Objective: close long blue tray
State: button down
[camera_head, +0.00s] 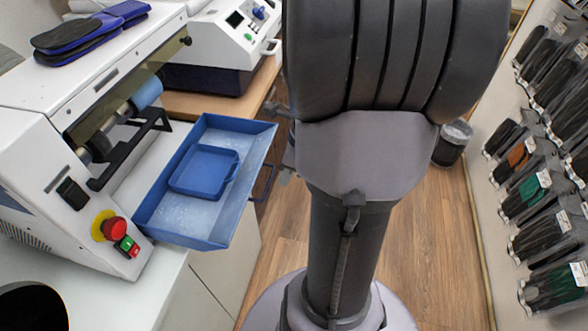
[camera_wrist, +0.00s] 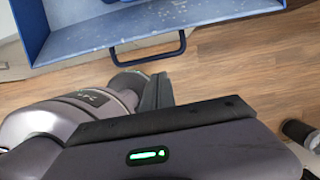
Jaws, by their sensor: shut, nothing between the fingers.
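The long blue tray (camera_head: 218,238) is pulled out from the white machine at the left and sticks out past the counter's edge. A smaller blue tray (camera_head: 204,171) lies inside it. The long tray's dark handle (camera_head: 265,184) is on its outer right side. In the wrist view the long tray (camera_wrist: 85,45) fills the top, with its handle (camera_wrist: 150,62) facing me. My gripper (camera_wrist: 157,88) is shut and empty, below the handle in that picture and apart from it. In the head view my arm hides most of the gripper.
The white machine (camera_head: 30,150) has a red stop button (camera_head: 114,229) beside the tray. A second white machine (camera_head: 225,40) stands behind. Packaged insoles (camera_head: 530,190) hang on the right wall, near a dark bin (camera_head: 451,145). The wooden floor (camera_head: 415,255) is open.

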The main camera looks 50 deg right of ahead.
jog(key=shift+w+a+f, duration=0.1)
jog(key=shift+w+a, duration=0.3)
jog(key=shift+w, duration=0.35)
jog(key=w+a+p, duration=0.1)
jog(key=w, duration=0.3)
jog(key=w+a, duration=0.2)
jog(key=w, duration=0.2)
jog(key=w+a+p, duration=0.1)
jog(key=w+a, duration=0.1)
jog(key=w, duration=0.3)
jog(key=shift+a+p, duration=0.2)
jog(key=shift+p, duration=0.15)
